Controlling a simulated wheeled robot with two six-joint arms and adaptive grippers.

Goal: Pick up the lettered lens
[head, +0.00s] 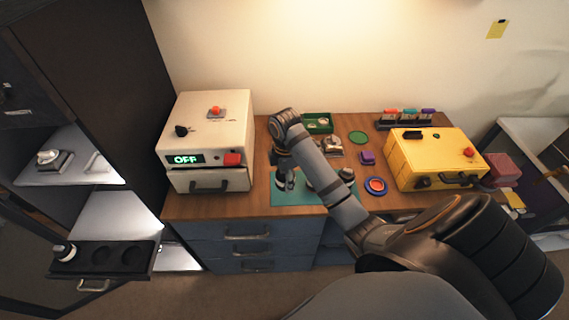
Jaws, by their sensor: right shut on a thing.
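My right gripper (284,183) points down over the left part of the teal mat (290,201). It is shut on a small dark and silver thing that looks like the lens. The fingers hide most of it, and no lettering can be read. I cannot tell whether it touches the mat. My right arm crosses the picture from the lower right and hides part of the mat. My left gripper is not in view.
A white box (208,130) reading OFF stands left of the mat. A yellow case (437,158) stands at the right. A black tray (115,257) juts out at lower left.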

